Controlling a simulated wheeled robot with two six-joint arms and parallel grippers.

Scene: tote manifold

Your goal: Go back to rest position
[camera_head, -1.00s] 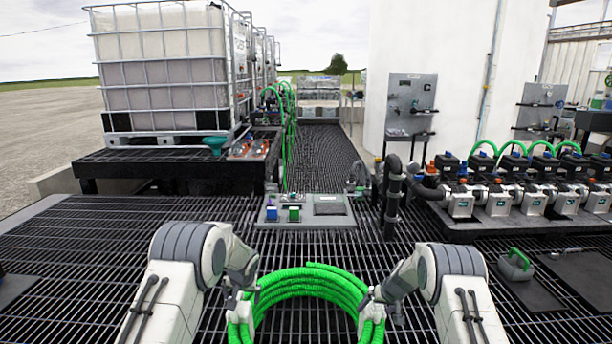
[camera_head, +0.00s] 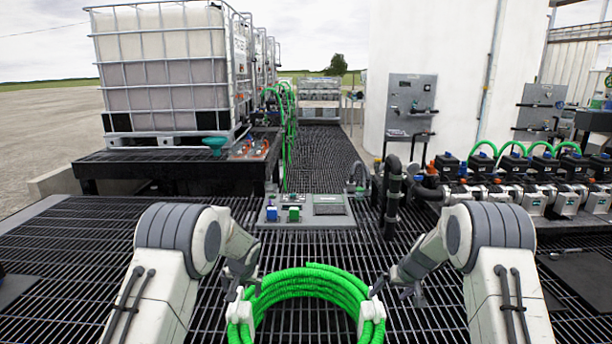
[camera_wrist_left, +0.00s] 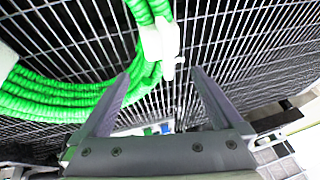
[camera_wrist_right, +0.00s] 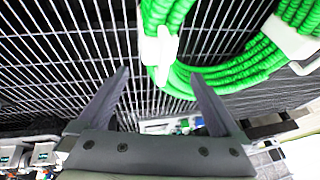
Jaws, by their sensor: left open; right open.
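A coil of ribbed green hose (camera_head: 312,280) with a white clip on each side lies low in front of me in the head view. My left gripper (camera_head: 236,290) is beside the left white clip (camera_head: 240,312). In the left wrist view its fingers (camera_wrist_left: 160,78) are spread, with the clip (camera_wrist_left: 160,42) and hose beyond them. My right gripper (camera_head: 384,286) is beside the right white clip (camera_head: 372,313). In the right wrist view its fingers (camera_wrist_right: 157,80) are open and empty, with the clip (camera_wrist_right: 160,48) beyond. The coil's bottom is cut off in the head view.
A grey panel (camera_head: 330,222) with blue and green blocks (camera_head: 294,214) lies ahead on the grating. A caged white tank (camera_head: 165,70) stands on a dark platform at left. Pumps with green hoses (camera_head: 530,195) line the right. A grating walkway (camera_head: 325,160) runs clear ahead.

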